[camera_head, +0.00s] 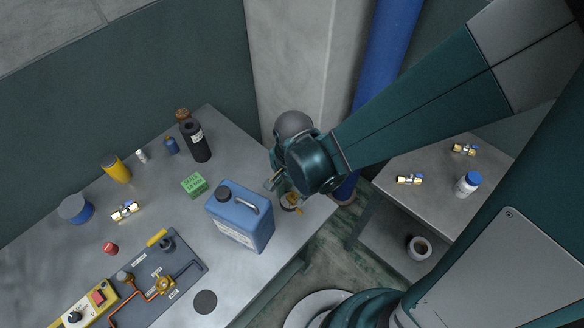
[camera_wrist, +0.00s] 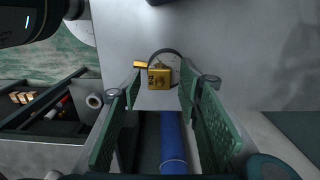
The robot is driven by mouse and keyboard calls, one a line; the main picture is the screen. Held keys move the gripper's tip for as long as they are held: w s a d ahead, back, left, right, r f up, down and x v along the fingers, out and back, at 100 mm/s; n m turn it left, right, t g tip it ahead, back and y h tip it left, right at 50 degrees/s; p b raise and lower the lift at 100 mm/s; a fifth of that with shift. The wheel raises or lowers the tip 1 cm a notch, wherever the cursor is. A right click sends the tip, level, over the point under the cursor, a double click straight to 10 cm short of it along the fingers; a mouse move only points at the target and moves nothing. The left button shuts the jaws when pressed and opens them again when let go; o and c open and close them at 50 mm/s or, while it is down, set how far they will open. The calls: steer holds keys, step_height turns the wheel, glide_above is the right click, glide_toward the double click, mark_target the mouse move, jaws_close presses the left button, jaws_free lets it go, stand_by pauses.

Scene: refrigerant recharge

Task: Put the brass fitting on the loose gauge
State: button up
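A small round gauge (camera_head: 289,203) with a dark rim stands near the right corner of the main table, partly hidden by my wrist. Brass parts show at it. In the wrist view a blocky brass piece (camera_wrist: 158,76) lies in front of the gauge's dark rim (camera_wrist: 165,53), with a smaller brass end to its left. I cannot tell whether the brass piece is seated on the gauge or only overlaps it. My gripper (camera_wrist: 160,88) is open, its green fingers apart on either side of the brass piece, with no clear contact. It also shows in the head view (camera_head: 274,181), just above the gauge.
A blue jug (camera_head: 240,218) stands close left of the gauge. Other brass-and-white fittings lie on the main table (camera_head: 125,211) and on the right side table (camera_head: 409,180), where a white bottle (camera_head: 467,184) stands. The main table's edge is close by the gauge.

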mark_target(293, 195)
step_height(293, 195, up, 10)
steer(key=p, duration=0.1)
steer(key=shift+r+p, duration=0.2)
steer(key=shift+p, duration=0.1)
stand_by(0.5)
stand_by(0.7)
steer(key=d+r+n+t, duration=0.7)
steer(key=d+r+n, duration=0.2)
steer(key=d+r, duration=0.8)
steer(key=w+d, duration=0.1)
steer(key=d, duration=0.2)
